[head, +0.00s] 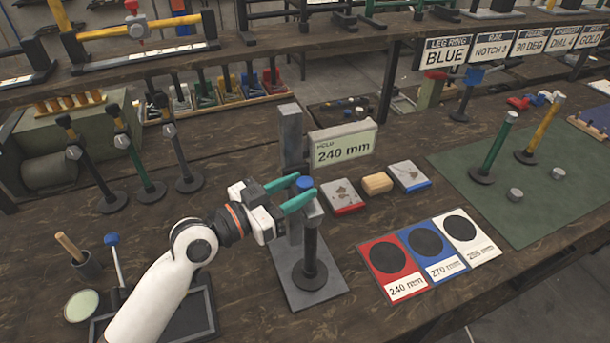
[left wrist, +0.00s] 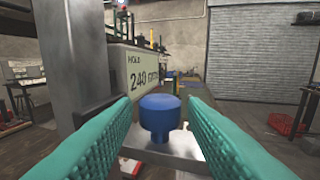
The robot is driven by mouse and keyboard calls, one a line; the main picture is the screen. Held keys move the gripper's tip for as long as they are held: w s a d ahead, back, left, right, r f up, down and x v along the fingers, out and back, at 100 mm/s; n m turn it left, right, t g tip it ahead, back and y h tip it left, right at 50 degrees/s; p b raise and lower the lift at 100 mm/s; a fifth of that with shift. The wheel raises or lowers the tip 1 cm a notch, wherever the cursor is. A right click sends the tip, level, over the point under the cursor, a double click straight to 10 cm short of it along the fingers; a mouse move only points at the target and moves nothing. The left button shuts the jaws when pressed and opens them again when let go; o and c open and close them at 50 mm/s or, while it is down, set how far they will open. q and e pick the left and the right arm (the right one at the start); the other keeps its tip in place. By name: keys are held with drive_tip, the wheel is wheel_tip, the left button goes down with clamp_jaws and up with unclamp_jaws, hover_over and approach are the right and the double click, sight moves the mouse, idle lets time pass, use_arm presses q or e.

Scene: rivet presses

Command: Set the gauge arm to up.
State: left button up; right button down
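The gauge stand has a grey column (head: 291,135) on a flat grey base (head: 312,296). Its arm is a short grey plate (left wrist: 186,144), mostly hidden by my gripper in the head view, with a blue knob (head: 305,183) on top. The knob also shows in the left wrist view (left wrist: 160,116), low in the middle. My left gripper (head: 300,190) is open, its green fingers reaching either side of the knob; contact is not visible. A dark upright post (head: 310,245) with a round foot stands on the base below the arm. My right gripper is not in view.
A sign (head: 343,144) reading HOLD 240 mm is beside the column. Dark posts (head: 186,160) stand on the left. A green mat (head: 535,210) lies right.

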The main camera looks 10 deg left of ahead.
sight(304, 181)
use_arm(q)
drive_tip(key=shift+x, duration=1.15)
clamp_jaws()
wheel_tip(304, 181, up, 10)
drive_tip(key=p, duration=0.8)
drive_tip(key=shift+f, duration=0.1)
drive_tip(key=shift+w, duration=0.1)
unclamp_jaws()
